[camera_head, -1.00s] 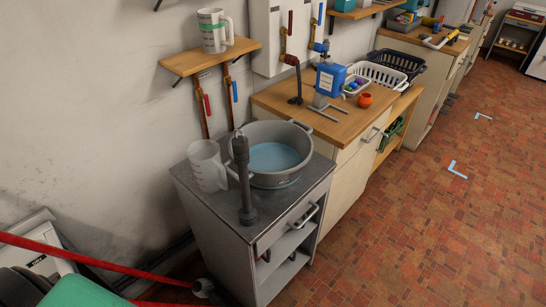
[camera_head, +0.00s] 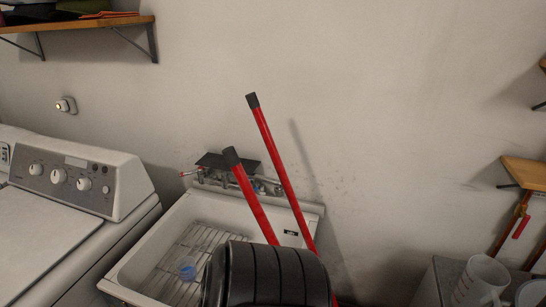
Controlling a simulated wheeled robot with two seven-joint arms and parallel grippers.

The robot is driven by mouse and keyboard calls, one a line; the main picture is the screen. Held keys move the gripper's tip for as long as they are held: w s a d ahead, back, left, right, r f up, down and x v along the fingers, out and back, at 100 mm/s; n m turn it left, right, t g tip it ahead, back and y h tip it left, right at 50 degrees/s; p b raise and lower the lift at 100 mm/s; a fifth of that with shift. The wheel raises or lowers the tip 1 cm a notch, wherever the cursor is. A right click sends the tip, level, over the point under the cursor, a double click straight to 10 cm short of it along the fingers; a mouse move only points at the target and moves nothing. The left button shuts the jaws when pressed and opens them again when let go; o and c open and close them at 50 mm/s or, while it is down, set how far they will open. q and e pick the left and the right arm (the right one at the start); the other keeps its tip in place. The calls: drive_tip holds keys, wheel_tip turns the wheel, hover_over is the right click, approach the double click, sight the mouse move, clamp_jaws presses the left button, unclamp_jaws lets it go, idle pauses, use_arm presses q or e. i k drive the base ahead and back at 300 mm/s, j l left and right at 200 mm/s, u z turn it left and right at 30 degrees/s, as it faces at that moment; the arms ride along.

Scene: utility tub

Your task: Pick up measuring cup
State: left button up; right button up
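A translucent white measuring cup (camera_head: 480,282) with a handle stands on the grey cabinet (camera_head: 434,284) at the bottom right, cut by the lower edge. A small clear bluish cup (camera_head: 187,269) sits on the wire rack inside the white utility tub (camera_head: 142,262); I cannot tell whether it is a measuring cup. Neither of my grippers is in view.
Two red handles with black ends (camera_head: 278,160) rise in front of the tub's right side. A black ribbed object (camera_head: 268,276) hides its front right part. A washing machine (camera_head: 75,185) stands left. Wall shelves hang at upper left (camera_head: 85,22) and right (camera_head: 527,172).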

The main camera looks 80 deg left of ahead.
sight(185, 266)
drive_tip(key=u, duration=3.3)
drive_tip(key=k+l+u, duration=0.1)
drive_tip(key=u, duration=0.25)
drive_tip(key=k+l+u, duration=0.1)
drive_tip(key=u, duration=0.3)
drive_tip(key=k+u, duration=0.2)
drive_tip(key=u, duration=0.15)
